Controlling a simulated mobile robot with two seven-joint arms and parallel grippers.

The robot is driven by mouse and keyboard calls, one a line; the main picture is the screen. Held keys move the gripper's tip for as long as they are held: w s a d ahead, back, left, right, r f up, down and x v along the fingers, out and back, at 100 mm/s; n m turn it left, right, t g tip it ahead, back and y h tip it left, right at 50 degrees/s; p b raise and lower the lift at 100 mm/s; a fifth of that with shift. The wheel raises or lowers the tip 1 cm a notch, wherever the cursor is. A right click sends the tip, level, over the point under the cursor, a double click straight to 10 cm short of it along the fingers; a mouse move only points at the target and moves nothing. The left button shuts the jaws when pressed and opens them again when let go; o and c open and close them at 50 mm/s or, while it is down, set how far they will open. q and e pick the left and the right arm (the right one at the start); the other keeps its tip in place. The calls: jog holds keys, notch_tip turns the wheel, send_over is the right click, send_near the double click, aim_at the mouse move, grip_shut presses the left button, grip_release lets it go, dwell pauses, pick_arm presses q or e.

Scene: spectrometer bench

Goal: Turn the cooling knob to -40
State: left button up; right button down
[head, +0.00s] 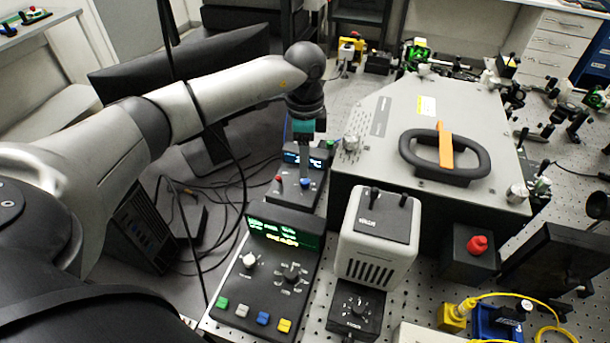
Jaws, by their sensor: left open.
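My left gripper (304,142) points down in front of a small device with a blue display (292,156), partly covering it. Its fingertips are too small to make out clearly; it holds nothing that I can see. A blue knob (306,183) and a red one (280,179) are on this device, below the gripper. A black dial knob (357,305) with white marks is on a small box in front of the white detector. A black knob (291,272) and a white knob (250,260) are on the front control panel. I cannot read which knob is cooling.
The front panel (235,288) has a green display and several coloured buttons. The white detector (378,235) and grey spectrometer housing (375,130) with a black handle stand to the right. A red button (477,244) is on a black box. Cables hang at left.

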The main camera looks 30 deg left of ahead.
aim_at(305, 181)
pick_arm(q)
notch_tip(305, 181, down, 6)
jog(key=shift+c, duration=0.3)
grip_shut()
dwell(0.4)
